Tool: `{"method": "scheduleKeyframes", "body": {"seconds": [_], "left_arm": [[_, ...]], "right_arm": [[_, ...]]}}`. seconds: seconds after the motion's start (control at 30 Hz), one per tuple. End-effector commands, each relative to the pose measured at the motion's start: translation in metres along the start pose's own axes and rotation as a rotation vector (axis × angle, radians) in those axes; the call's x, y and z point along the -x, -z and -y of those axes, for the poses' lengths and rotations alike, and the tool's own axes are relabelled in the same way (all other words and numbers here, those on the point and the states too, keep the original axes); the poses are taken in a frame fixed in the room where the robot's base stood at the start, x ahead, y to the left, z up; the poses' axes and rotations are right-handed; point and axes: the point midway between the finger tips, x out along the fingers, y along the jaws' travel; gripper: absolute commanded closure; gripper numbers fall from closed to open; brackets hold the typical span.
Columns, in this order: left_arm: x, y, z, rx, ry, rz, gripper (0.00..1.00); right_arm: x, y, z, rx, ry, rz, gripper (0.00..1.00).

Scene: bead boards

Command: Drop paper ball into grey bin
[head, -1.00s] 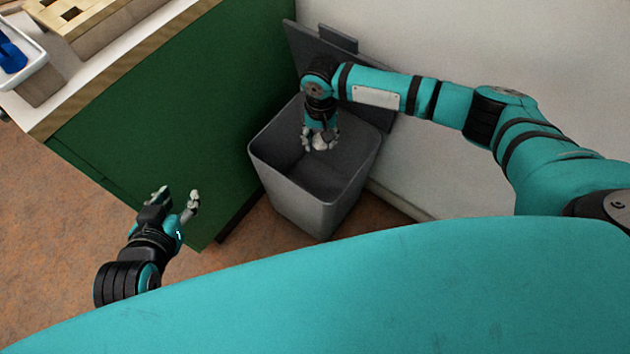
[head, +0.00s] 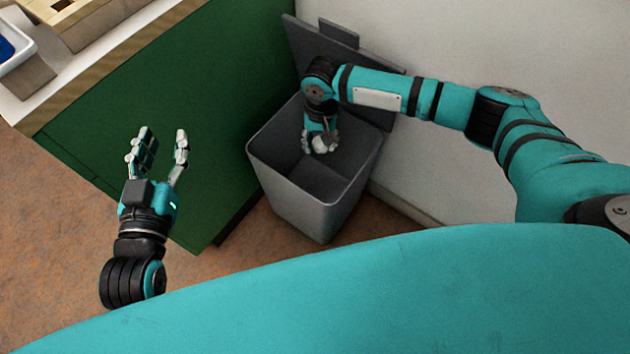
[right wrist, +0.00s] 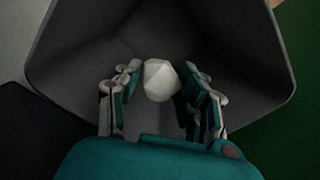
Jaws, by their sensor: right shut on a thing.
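The grey bin (head: 318,205) stands on the floor between the green cabinet and the white wall, with its lid (head: 330,50) raised at the back. My right gripper (head: 320,143) points down into the bin's opening. It is shut on the white paper ball (head: 320,146), which also shows between the fingers in the right wrist view (right wrist: 160,80). There the bin's inner walls (right wrist: 90,60) surround the ball on the sides, and the bin looks empty below. My left gripper (head: 163,145) is open and empty, in front of the green cabinet.
The green cabinet (head: 190,120) stands left of the bin, with a pale countertop (head: 30,100) holding a wooden box and a white tray with something blue. The white wall (head: 450,45) is behind and right of the bin. Brown floor (head: 50,230) lies clear at the left.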

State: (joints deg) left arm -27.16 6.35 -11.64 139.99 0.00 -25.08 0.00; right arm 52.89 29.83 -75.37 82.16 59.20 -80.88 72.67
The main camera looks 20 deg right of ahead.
Motion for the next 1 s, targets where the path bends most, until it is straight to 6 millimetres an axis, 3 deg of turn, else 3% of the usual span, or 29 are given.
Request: {"method": "scheduleKeyframes", "body": {"seconds": [0.17,0.2,0.4,0.77,1.0], "left_arm": [[0.000,0.000,0.000,0.000,0.000,-0.001,0.60],[0.000,0.000,0.000,0.000,0.000,0.000,0.60],[0.000,0.000,0.000,0.000,0.000,0.000,0.60],[0.000,0.000,0.000,0.000,0.000,0.001,0.60],[0.000,0.000,0.000,0.000,0.000,0.001,0.60]], "right_arm": [[0.000,0.000,0.000,0.000,0.000,0.000,0.73],[0.000,0.000,0.000,0.000,0.000,0.000,0.60],[0.000,0.000,0.000,0.000,0.000,0.000,0.34],[0.006,0.001,0.000,0.000,0.001,-0.001,0.34],[0.050,0.001,0.001,0.000,0.004,-0.002,0.34]]}}
